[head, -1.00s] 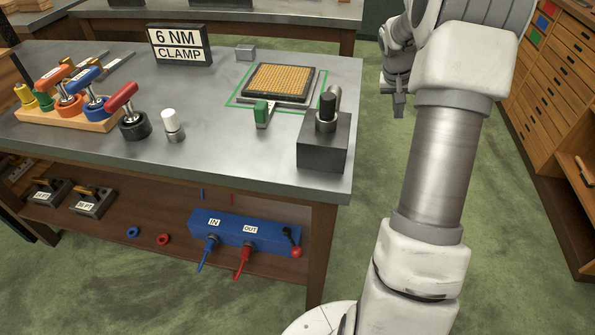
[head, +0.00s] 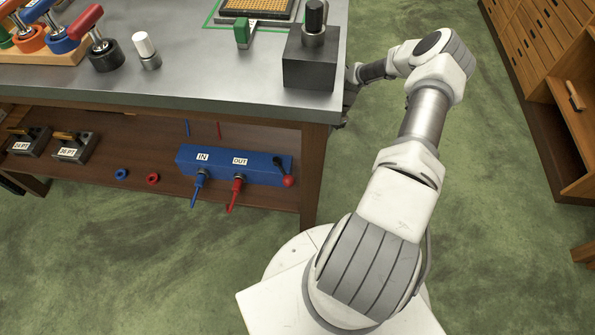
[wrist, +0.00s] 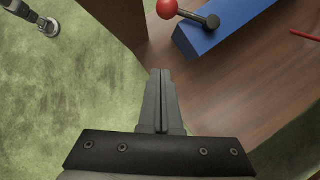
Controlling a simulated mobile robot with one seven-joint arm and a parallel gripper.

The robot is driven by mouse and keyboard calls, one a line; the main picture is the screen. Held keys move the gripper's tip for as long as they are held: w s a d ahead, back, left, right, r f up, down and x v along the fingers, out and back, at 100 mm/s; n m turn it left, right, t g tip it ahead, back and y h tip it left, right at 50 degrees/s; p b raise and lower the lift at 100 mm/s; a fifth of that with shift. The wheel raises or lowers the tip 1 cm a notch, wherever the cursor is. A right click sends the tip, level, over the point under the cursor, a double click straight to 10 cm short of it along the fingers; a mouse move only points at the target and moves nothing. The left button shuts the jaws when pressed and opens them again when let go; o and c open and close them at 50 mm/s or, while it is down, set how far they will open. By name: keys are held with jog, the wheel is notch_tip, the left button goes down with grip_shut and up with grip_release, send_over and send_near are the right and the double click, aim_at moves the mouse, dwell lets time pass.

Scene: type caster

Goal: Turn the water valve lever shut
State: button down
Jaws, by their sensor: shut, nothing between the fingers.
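The valve lever is a short black arm with a red ball knob (head: 288,181) at the right end of a blue manifold block (head: 220,163) on the wooden lower shelf. In the wrist view the red knob (wrist: 167,8) and black lever (wrist: 198,17) show at the top, with the blue block (wrist: 215,38) beside them. My gripper (wrist: 160,72) is shut and empty. Its fingertips appear below the knob in that view and apart from it. In the head view my gripper is hidden near the bench's right end.
The bench leg (head: 312,175) stands close to the right of the block. A blue hose (head: 198,190) and a red hose (head: 235,193) leave its front. A black block (head: 311,65) stands on the bench top (head: 190,88) above. Green floor is clear in front.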

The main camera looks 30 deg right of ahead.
aim_at(283, 172)
jog(key=s+a+f+b, duration=0.2)
jog(key=a+f+b, duration=0.1)
jog(key=a+f, duration=0.5)
jog(key=shift+a+f, duration=0.35)
jog(key=shift+a, duration=0.05)
dwell(0.3)
jog(key=shift+s+a+p, duration=0.25)
jog(key=shift+a+p, duration=0.25)
jog(key=shift+a, duration=0.05)
